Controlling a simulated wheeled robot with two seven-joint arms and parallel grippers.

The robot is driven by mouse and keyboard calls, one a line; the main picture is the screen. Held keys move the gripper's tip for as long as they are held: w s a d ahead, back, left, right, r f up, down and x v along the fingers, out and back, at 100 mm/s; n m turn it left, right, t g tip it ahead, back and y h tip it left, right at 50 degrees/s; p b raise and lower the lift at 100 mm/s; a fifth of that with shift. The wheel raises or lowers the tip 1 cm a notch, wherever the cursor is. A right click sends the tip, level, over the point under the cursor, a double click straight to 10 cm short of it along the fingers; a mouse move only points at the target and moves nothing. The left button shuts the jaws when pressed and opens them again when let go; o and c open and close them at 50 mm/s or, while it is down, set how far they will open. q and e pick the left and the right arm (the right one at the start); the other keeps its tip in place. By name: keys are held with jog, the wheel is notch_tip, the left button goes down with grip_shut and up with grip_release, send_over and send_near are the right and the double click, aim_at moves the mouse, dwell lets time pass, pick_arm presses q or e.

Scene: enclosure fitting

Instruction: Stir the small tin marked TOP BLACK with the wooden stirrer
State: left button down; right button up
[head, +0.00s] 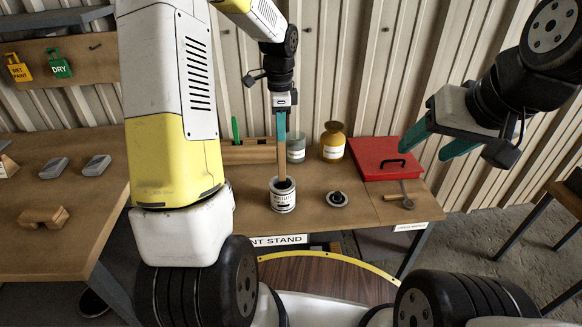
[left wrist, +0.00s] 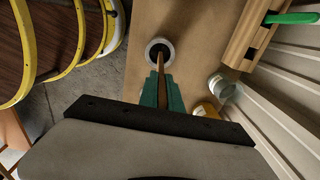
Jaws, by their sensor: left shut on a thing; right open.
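A small white tin (head: 284,201) stands open on the bench, with dark contents; its label is too small to read surely. It also shows in the left wrist view (left wrist: 149,55). My left gripper (head: 281,132) is above the tin, shut on the wooden stirrer (head: 282,160). The stirrer hangs nearly upright, and its lower end reaches into the tin's mouth. The left wrist view shows the stirrer (left wrist: 160,62) running from the teal fingers to the dark opening; how deep it goes is hidden. My right gripper (head: 427,152) is open and empty, in the air at the right.
A round lid (head: 337,199) lies right of the tin. Behind stand a glass jar (head: 296,150), an amber bottle (head: 333,143) and a wooden rack (head: 247,154) with a green-handled tool. A red case (head: 384,157) and a hammer-like tool (head: 405,196) are at the right.

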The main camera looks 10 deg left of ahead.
pick_arm(q)
jog(key=shift+r, duration=2.55)
